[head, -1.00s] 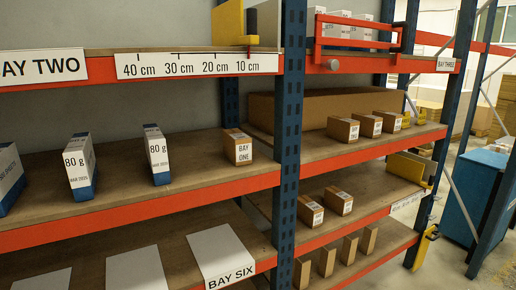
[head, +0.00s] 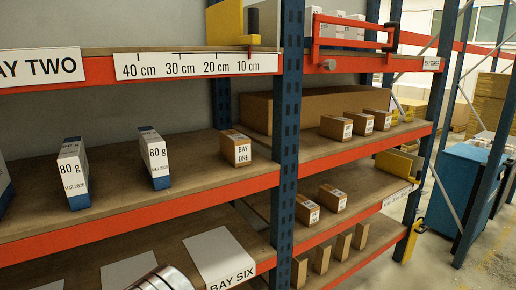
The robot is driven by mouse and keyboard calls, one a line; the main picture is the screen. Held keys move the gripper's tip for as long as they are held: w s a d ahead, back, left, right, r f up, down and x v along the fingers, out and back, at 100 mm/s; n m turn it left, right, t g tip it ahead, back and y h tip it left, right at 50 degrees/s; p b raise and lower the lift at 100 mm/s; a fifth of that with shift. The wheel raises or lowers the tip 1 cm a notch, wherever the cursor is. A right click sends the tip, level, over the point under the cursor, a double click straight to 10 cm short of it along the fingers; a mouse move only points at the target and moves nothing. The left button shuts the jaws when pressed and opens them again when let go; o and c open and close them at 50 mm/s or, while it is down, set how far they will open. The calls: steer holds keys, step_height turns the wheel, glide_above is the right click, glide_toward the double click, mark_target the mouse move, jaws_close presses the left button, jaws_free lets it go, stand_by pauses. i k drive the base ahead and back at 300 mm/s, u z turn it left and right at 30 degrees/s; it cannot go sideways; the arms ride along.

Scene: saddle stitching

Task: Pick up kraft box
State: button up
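A small brown kraft box (head: 236,148) with a white "BAY ONE" label stands upright on the middle shelf (head: 130,208) of the left bay, near the blue upright. More small kraft boxes stand in the right bay: a short row on the middle shelf (head: 336,128), two on the shelf below (head: 307,209), and several narrow ones on the bottom shelf (head: 321,259). Which kraft box the task means cannot be told. My gripper is out of view, so its state is hidden. No box is seen held.
White-and-blue "80 g" packs (head: 154,158) stand left of the BAY ONE box, with bare shelf between. A blue upright (head: 286,130) parts the bays. A long cardboard box (head: 258,112) lies behind. A blue cabinet (head: 465,190) stands right, beyond open floor.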

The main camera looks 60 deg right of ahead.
mark_target(234, 147)
steer(key=z, duration=0.75)
steer(key=i, duration=1)
steer(key=z, duration=0.05)
